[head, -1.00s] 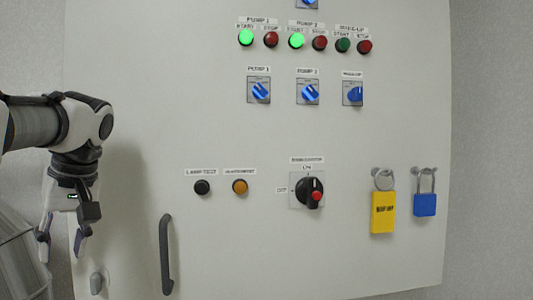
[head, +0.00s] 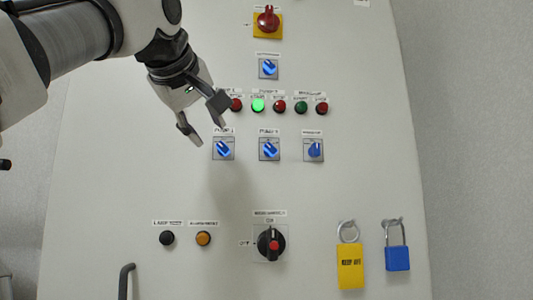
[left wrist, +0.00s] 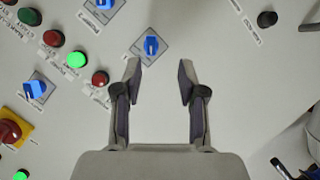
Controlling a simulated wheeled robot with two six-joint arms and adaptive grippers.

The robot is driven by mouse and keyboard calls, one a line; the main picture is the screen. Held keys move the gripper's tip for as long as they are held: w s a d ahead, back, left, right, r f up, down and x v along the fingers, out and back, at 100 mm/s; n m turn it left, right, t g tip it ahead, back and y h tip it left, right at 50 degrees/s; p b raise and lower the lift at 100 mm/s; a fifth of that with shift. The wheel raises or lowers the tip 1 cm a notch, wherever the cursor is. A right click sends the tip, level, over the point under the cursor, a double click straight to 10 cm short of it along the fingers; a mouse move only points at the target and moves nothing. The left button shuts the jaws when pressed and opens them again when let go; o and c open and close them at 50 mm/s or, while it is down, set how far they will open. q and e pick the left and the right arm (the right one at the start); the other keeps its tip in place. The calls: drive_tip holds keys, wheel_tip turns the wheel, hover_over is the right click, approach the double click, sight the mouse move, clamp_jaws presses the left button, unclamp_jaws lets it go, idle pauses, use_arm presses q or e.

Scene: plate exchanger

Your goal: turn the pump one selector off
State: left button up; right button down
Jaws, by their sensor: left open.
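The pump one selector (head: 223,149) is a blue knob on a square plate, under a PUMP 1 label, its handle set diagonally. In the left wrist view the selector (left wrist: 151,45) shows just beyond the fingertips, between the lines of the two fingers. My left gripper (head: 210,132) is open and empty, just above and left of the selector in the head view. Its fingers (left wrist: 159,66) look apart from the knob. The pump one start lamp is hidden behind the gripper in the head view. My right gripper is not in view.
The pump two selector (head: 269,149) and a third blue selector (head: 313,149) sit to the right. The lamp row, with a lit green button (head: 258,105), runs above. A red rotary switch (head: 267,21) is at the top.

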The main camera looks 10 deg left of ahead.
sight(221, 146)
use_arm(q)
drive_tip(key=shift+t, duration=0.3)
drive_tip(key=w+p, duration=0.1)
drive_tip(key=w, duration=0.1)
drive_tip(key=w+p, duration=0.1)
drive_tip(key=w, duration=0.1)
drive_tip(key=w+a+p, duration=0.1)
drive_tip(key=w, duration=0.1)
drive_tip(key=shift+w+a+f+p, duration=0.1)
drive_tip(key=shift+w+f+p, duration=0.05)
drive_tip(key=shift+f+p, duration=0.15)
drive_tip(key=shift+w+d+f+p, duration=0.2)
drive_tip(key=shift+w+d+p, duration=0.35)
drive_tip(key=shift+d, duration=0.6)
drive_tip(key=shift+a+f, duration=0.15)
drive_tip(key=shift+a, duration=0.1)
drive_tip(key=shift+c, duration=0.3)
drive_tip(key=shift+w+a, duration=0.15)
drive_tip(key=shift+a, duration=0.15)
drive_tip(key=c, duration=0.5)
drive_tip(key=shift+w+f, duration=0.1)
clamp_jaws()
drive_tip(key=shift+d, duration=0.15)
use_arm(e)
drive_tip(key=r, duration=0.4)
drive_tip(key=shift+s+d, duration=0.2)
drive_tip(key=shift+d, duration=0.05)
